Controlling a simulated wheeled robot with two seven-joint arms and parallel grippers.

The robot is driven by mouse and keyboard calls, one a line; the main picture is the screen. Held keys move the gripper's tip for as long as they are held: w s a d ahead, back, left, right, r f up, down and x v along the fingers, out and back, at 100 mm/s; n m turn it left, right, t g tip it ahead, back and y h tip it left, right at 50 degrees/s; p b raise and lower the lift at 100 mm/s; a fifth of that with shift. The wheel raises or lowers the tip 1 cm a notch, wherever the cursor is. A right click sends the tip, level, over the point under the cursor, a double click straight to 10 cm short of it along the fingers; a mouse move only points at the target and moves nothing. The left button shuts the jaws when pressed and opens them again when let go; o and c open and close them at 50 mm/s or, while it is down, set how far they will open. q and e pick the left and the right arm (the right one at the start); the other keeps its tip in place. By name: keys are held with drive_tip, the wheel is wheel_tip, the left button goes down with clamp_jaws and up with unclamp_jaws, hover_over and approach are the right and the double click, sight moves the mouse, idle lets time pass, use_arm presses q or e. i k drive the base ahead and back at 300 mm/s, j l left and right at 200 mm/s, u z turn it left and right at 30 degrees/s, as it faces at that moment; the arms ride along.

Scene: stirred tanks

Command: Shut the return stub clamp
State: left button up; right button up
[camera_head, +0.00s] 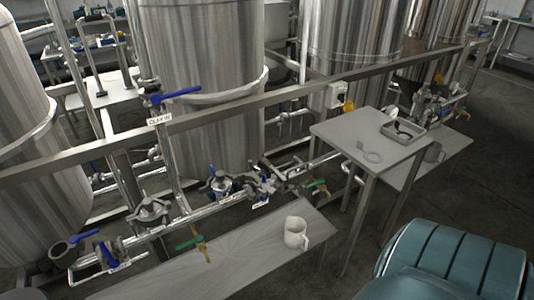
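A steel pipe line runs low across the left and middle of the view, with several clamps on its joints. One clamp (150,210) sits at the left part, another (219,186) near the middle, and a cluster of clamp fittings (268,181) to its right. The pipe labels are too small to read, so I cannot tell which is the return stub clamp or whether it is open. An open-looking pipe end (62,250) shows at the lower left. Neither of my grippers is in view.
Tall steel tanks (195,85) stand behind the pipes. A grey bench (225,272) holds a white jug (296,234). A higher table (345,132) holds a tray (402,139). A teal ribbed object (450,265) fills the lower right. Open floor (490,120) shows at the right.

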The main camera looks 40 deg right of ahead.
sight(251, 176)
drive_tip(key=k+l, duration=0.1)
drive_tip(key=l, duration=1.1)
drive_tip(key=k+l, duration=0.15)
drive_tip(key=l, duration=0.45)
drive_tip(key=k+l, duration=0.1)
drive_tip(key=l, duration=0.5)
drive_tip(key=l+u, duration=0.1)
drive_tip(key=l, duration=0.5)
drive_tip(key=k, duration=0.05)
